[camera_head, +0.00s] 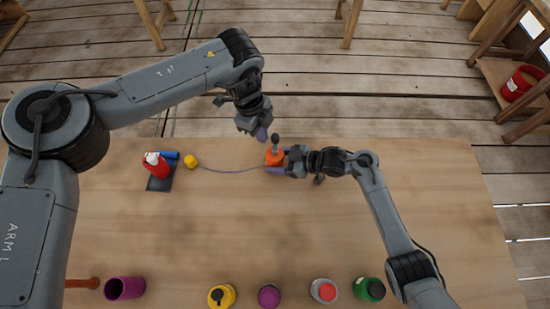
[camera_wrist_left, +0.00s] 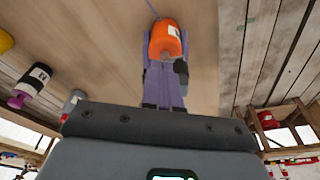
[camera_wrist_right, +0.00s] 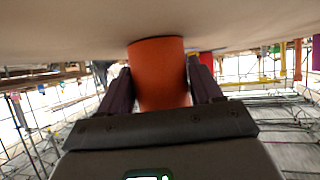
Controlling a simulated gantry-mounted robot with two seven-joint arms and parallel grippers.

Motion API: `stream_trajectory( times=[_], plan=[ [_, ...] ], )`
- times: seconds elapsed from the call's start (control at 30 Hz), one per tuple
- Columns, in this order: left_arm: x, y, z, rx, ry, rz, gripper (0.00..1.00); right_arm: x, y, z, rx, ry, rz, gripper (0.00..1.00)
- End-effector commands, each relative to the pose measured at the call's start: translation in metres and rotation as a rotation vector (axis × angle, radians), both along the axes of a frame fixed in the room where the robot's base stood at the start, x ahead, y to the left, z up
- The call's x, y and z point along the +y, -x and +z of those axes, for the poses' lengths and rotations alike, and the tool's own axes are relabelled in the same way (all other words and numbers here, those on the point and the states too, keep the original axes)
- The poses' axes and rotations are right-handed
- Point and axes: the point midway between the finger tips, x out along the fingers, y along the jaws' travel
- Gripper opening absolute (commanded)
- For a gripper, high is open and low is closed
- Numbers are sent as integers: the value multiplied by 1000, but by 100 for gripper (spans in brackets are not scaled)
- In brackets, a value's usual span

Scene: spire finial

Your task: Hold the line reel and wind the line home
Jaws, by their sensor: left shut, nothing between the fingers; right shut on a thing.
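The orange line reel (camera_head: 274,157) stands near the table's far edge, a dark crank knob (camera_head: 275,139) on top. My right gripper (camera_head: 282,165) is shut on the reel from the right; the right wrist view shows the orange body (camera_wrist_right: 160,72) between its purple fingers. My left gripper (camera_head: 262,134) is shut and empty, above and slightly left of the knob, apparently apart from it. The left wrist view shows the reel (camera_wrist_left: 166,40) beyond its fingers. A thin purple line (camera_head: 232,171) runs left from the reel to a yellow piece (camera_head: 191,161).
A red bottle (camera_head: 157,166) stands on a dark mat (camera_head: 162,183) at left, with a blue cylinder (camera_head: 170,155) behind it. A purple cup (camera_head: 124,288) and several coloured containers line the near edge. The table's middle is clear.

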Motion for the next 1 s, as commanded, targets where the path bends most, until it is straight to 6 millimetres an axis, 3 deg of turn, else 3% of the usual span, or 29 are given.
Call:
stream_trajectory(
  times=[0.23, 1.0],
  plan=[
    [0, 0, -10, -2, 0, -1, 0, 0, 0, 0, 1, 1, 1, 48],
    [0, 0, -11, -1, 1, -1, 0, 0, 0, 0, 0, 1, 0, 48]
  ],
)
